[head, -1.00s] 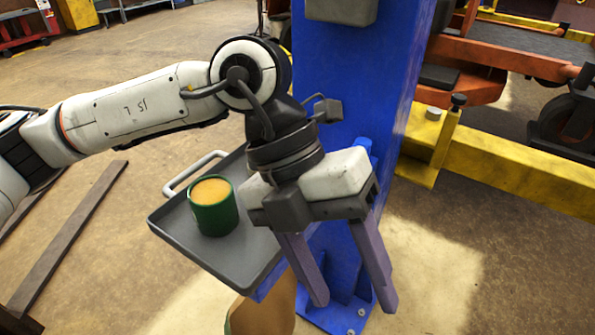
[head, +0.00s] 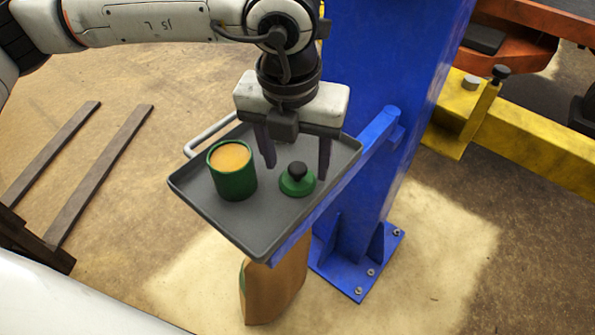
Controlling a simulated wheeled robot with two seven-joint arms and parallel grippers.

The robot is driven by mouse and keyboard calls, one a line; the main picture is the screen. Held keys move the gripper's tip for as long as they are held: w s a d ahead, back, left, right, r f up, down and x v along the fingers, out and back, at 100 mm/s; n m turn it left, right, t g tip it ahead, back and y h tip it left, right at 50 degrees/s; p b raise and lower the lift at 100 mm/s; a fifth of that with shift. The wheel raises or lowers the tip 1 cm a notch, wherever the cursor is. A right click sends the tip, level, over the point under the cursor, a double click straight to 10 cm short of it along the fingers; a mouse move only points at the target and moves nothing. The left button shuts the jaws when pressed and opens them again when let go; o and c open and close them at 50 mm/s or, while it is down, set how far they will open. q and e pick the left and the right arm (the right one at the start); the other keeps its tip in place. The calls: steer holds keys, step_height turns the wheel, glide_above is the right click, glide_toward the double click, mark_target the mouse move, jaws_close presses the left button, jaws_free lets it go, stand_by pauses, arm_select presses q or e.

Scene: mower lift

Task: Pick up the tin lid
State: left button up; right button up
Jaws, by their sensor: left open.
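My left gripper (head: 297,172) is open, fingers pointing down. One finger shows to the left of the lid's knob and the other to its right. The fingers look slightly behind or above the lid, and I cannot tell the exact height. Nothing is between the fingers that I can see held. My right gripper is not in view.
The tray has a raised rim and a pale handle (head: 208,135). A blue arm (head: 345,178) joins it to the blue post (head: 375,130). A brown bag (head: 275,288) stands below the tray. A yellow beam (head: 530,140) lies to the right.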

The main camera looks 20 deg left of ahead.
mark_target(297, 181)
arm_select(q)
steer(key=shift+w+f, duration=0.15)
steer(key=shift+f, duration=0.5)
steer(key=shift+w+f, duration=0.15)
steer(key=shift+f, duration=0.45)
steer(key=c, duration=0.8)
steer(key=shift+o, duration=0.2)
